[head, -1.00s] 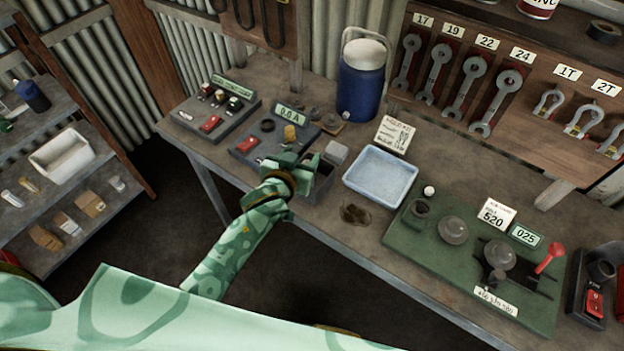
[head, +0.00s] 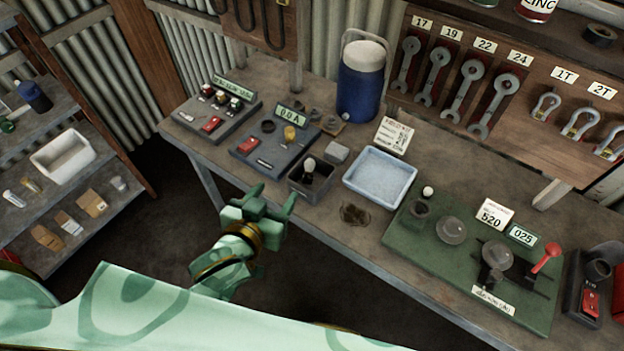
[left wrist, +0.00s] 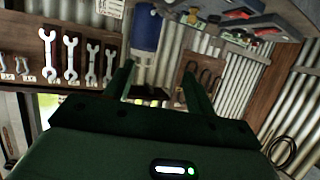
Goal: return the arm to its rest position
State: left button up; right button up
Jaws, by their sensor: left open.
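My left gripper (head: 262,202) is open and empty. It hangs in the air in front of the bench's near edge, clear of everything on the bench. Its two dark green fingers also show apart in the left wrist view (left wrist: 160,88), with nothing between them. My right gripper does not show in either view.
A shelf rack (head: 100,150) stands at left. Dark floor lies between.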

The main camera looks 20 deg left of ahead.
pick_arm(q)
jog(key=shift+s+r, duration=0.15)
jog(key=shift+s, duration=0.1)
dwell(0.3)
